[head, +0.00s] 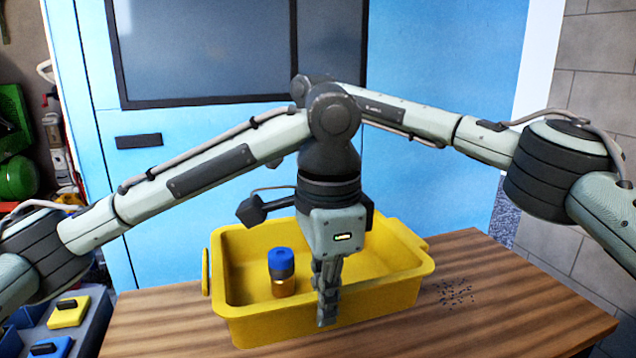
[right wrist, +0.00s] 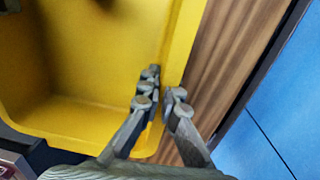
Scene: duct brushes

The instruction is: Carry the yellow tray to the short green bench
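The yellow tray (head: 262,328) stands on a wooden-topped table, with a blue-capped amber jar (head: 282,272) inside it. My left gripper (head: 328,308) points down at the tray's near wall, its visible finger reaching below the rim on the outside. I see it edge-on, so its opening is unclear. My right gripper is hidden behind the left wrist in the head view. In the right wrist view, the fingers of my right gripper (right wrist: 163,90) straddle the far wall of the tray (right wrist: 100,124), closed close against it. I cannot make out the green bench.
The wooden tabletop (head: 520,305) is free right of the tray, apart from dark specks (head: 458,291). A blue door with a dark window (head: 210,45) stands behind. Lower left are yellow and blue items (head: 68,312) on a grey unit; green objects (head: 18,177) sit farther back.

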